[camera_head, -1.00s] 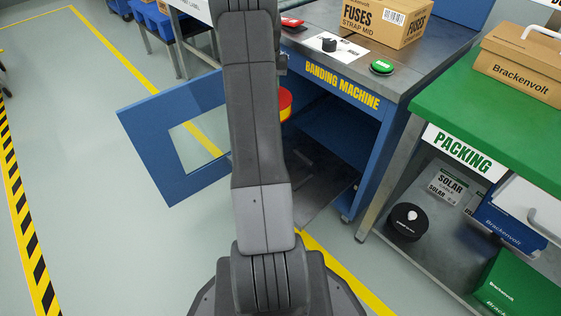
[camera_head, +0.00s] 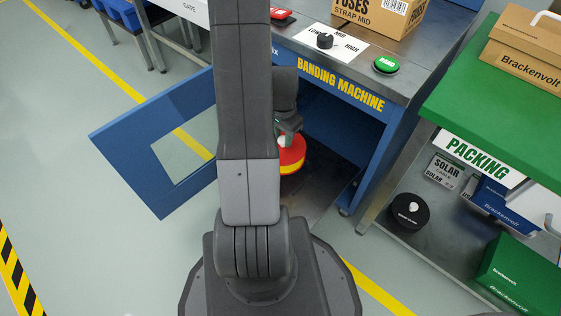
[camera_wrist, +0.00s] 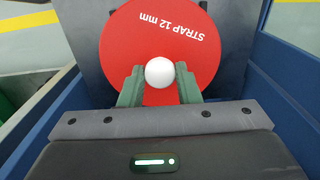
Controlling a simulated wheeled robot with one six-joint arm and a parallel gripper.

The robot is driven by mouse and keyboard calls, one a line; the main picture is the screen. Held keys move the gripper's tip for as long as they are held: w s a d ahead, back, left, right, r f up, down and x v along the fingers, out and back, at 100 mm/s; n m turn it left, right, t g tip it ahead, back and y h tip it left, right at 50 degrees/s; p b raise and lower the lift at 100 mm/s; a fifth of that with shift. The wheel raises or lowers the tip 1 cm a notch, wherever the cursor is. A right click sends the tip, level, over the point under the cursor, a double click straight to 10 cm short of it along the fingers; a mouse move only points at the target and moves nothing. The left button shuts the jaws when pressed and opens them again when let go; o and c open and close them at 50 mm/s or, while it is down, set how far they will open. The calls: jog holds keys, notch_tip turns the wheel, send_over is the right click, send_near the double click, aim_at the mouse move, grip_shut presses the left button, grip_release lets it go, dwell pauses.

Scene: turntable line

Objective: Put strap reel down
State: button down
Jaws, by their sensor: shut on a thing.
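The strap reel (camera_head: 291,157) is a red disc with a yellow band around its side. In the wrist view the reel (camera_wrist: 197,58) reads "STRAP 12 mm" and has a white knob (camera_wrist: 159,72) at its centre. My gripper (camera_wrist: 160,78) is shut on this knob, its green fingers on either side. In the head view my gripper (camera_head: 287,137) is partly hidden behind my arm. The reel is at the open front of the blue banding machine (camera_head: 378,139). I cannot tell whether its underside touches the surface below.
The machine's blue door (camera_head: 122,145) with its window stands open to the left. The green packing table (camera_head: 496,111) is at the right, with a black reel (camera_head: 409,212) on its lower shelf. A green button (camera_head: 386,64) and a fuses box (camera_head: 376,14) are on the machine top.

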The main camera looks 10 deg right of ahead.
notch_tip(320, 180, down, 9)
jog(key=b, duration=0.3)
jog(key=shift+f, duration=0.1)
jog(key=c, duration=1.1)
grip_release()
jog(key=shift+o, duration=0.2)
notch_tip(320, 180, up, 12)
jog(key=p, duration=0.4)
jog(key=shift+p, duration=0.3)
